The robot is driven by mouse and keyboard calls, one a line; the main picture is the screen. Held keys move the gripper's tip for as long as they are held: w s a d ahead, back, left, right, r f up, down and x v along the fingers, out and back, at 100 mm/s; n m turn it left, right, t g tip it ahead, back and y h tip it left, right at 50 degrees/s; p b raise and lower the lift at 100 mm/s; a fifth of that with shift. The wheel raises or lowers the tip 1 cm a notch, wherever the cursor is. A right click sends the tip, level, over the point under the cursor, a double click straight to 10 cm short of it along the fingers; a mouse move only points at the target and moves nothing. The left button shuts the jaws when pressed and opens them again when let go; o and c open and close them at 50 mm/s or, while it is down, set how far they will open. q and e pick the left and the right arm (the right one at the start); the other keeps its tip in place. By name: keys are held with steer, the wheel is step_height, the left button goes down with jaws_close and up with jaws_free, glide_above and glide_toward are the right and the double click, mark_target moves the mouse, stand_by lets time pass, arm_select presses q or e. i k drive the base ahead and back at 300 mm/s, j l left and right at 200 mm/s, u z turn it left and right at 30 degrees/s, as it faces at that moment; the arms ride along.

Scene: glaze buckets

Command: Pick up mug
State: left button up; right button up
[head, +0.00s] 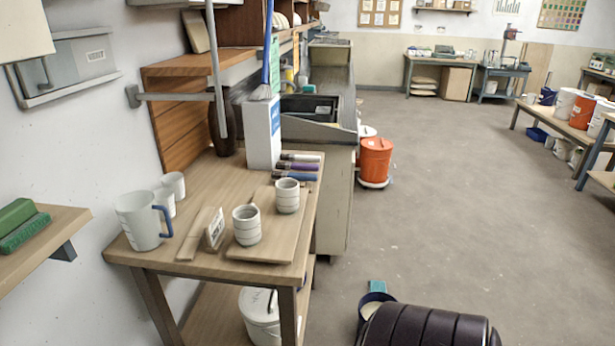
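A white mug (136,222) with a blue handle stands upright near the left front of the wooden table (210,170). The handle points to the right. Two smaller white cups (173,184) stand just behind it, one partly hidden by the mug. Two grey-white banded cups (247,225) stand on a wooden board to its right. Neither of my grippers is in view.
A wall shelf (35,245) is at left. Open floor (450,200) lies right.

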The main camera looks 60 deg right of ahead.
mark_target(287, 190)
steer(key=z, duration=0.45)
steer(key=k+z, duration=0.1)
steer(key=z, duration=0.3)
steer(key=k+z, duration=0.1)
steer(key=z, duration=0.8)
steer(key=k+j, duration=0.05)
